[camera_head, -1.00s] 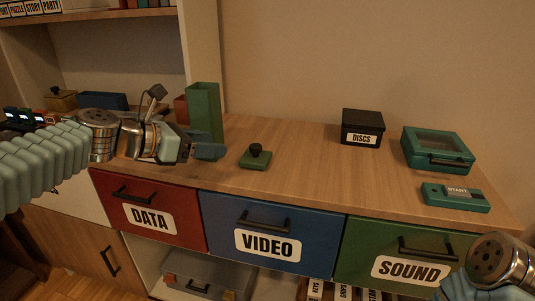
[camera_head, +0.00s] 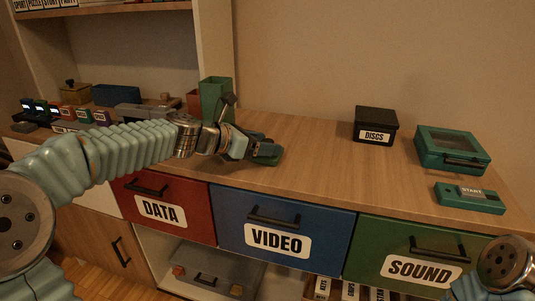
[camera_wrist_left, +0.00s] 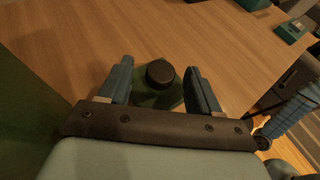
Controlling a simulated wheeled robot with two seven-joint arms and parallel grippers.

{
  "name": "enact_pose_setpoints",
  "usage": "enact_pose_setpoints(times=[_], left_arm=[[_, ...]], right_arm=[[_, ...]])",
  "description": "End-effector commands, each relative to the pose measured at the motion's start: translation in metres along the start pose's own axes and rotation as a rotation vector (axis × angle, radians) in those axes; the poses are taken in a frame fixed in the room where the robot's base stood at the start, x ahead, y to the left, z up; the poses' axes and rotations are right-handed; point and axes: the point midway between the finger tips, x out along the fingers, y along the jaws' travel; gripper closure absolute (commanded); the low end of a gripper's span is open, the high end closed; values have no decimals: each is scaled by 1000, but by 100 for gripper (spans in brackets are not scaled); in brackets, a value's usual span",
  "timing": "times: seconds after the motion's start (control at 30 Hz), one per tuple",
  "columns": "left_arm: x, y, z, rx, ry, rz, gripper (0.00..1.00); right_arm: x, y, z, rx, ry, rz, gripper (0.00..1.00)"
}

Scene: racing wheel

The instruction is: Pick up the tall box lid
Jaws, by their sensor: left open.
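The tall box lid (camera_wrist_left: 155,98) is a small dark green plate with a round black knob (camera_wrist_left: 160,73), lying on the wooden top. My left gripper (camera_head: 268,151) is open over the lid and hides most of it in the head view. In the left wrist view, the two blue fingers of the gripper (camera_wrist_left: 158,70) stand on either side of the knob, with gaps between them and it. The tall green box (camera_head: 214,98) stands open and upright behind my left wrist. My right gripper is out of view.
A black DISCS box (camera_head: 375,123), a teal case with a window (camera_head: 452,145) and a teal START box (camera_head: 469,198) stand to the right. Small boxes and a wooden box (camera_head: 74,93) are at the left. The cabinet top between lid and DISCS box is clear.

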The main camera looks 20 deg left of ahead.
Motion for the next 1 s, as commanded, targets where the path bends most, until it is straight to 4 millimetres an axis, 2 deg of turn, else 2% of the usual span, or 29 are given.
enact_pose_setpoints(times=[0.07,0.43,0.77,1.0], left_arm=[[0,0,0,0,0,0,39],[-1,0,0,0,0,0,95],[-2,0,4,1,0,0,97],[-15,0,35,4,-3,2,97]], right_arm=[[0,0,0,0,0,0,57],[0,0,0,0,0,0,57],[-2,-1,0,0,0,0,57],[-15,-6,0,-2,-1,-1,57]])
